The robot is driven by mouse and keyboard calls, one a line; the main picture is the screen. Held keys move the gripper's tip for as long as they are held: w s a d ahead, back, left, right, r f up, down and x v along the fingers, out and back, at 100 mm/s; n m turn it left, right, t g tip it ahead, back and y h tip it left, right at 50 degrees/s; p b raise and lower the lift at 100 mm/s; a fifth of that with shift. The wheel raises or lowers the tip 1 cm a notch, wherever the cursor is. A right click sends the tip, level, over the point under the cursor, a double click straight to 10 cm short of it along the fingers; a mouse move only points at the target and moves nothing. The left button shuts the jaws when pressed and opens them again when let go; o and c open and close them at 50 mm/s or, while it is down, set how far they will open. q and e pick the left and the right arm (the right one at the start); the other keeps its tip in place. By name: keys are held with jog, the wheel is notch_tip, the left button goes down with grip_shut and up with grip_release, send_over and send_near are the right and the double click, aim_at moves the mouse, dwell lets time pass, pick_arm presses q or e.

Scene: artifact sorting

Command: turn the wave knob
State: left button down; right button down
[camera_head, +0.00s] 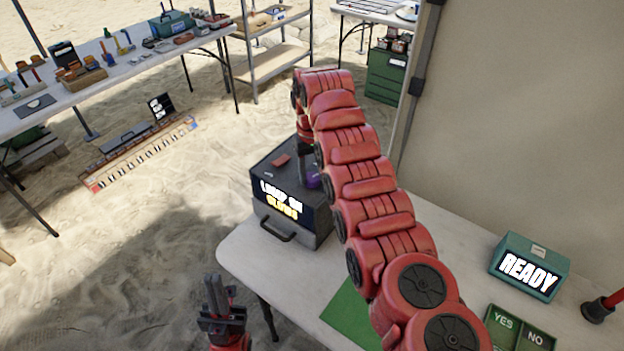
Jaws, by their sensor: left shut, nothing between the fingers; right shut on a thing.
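A dark grey box (262,178) with a front handle and a lit text panel (284,202) stands on the white table. A small purple knob (314,181) is on its top, partly hidden by my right arm. My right gripper (306,178) reaches down over the box top and is shut on the purple knob; its fingertips are mostly hidden. A small red piece (281,160) lies on the box top, left of the gripper. My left gripper (215,292) is shut and empty, pointing up in front of the table's left edge, apart from the box.
A teal box (530,264) reading READY and a green YES/NO panel (517,326) are at the right of the table. A green mat (351,310) lies near the front. Shelves (272,62) and a tool table (110,72) stand behind on sand.

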aim_at(313, 176)
jog(key=shift+m+b, duration=0.6)
jog(key=shift+m, duration=0.5)
jog(key=shift+c, duration=1.8)
grip_release()
jog(key=shift+r, duration=0.1)
jog(key=shift+r, duration=0.55)
notch_tip(313, 176, up, 2)
jog(key=shift+r+p, duration=0.2)
jog(key=shift+p, duration=0.15)
notch_tip(313, 176, up, 14)
jog(key=p, duration=1.4)
